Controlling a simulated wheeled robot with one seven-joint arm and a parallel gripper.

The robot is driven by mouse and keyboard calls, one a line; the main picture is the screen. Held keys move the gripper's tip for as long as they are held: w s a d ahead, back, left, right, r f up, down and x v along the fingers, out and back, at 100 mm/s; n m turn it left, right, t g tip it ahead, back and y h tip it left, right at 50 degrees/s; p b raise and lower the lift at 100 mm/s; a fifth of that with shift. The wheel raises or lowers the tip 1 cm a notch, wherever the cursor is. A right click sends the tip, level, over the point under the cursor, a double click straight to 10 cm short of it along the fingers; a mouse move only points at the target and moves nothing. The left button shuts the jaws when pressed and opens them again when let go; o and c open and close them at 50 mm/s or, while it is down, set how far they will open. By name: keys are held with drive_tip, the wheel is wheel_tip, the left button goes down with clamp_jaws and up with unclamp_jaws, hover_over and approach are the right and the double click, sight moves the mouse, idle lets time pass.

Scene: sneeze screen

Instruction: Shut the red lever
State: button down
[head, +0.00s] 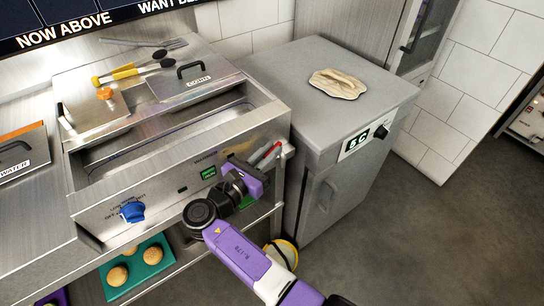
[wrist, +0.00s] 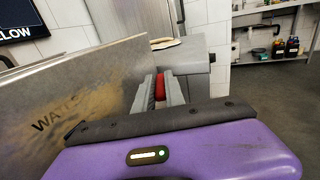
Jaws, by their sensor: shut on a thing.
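The red lever (head: 268,154) sticks out at the front right corner of the steel counter unit (head: 160,185). My gripper (head: 272,160) is at that corner, with its fingers on the lever. In the wrist view, the red lever (wrist: 164,84) shows between the two grey fingers of my gripper (wrist: 160,92). The fingers are shut on it. The lever's base is hidden behind the fingers and the purple gripper body.
A blue knob (head: 132,212) is on the unit's front. Below are a green tray (head: 150,272) of buns and a yellow-rimmed bucket (head: 284,252). Open floor lies to the right.

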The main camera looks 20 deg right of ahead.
drive_tip(key=shift+w+m+g, duration=0.1)
drive_tip(key=shift+m+g, duration=0.2)
drive_tip(key=shift+g, duration=0.1)
drive_tip(key=c, duration=1.4)
unclamp_jaws()
drive_tip(key=v, duration=0.7)
drive_tip(key=shift+a+b, duration=0.3)
drive_tip(key=shift+a, duration=0.1)
drive_tip(key=shift+f, duration=0.15)
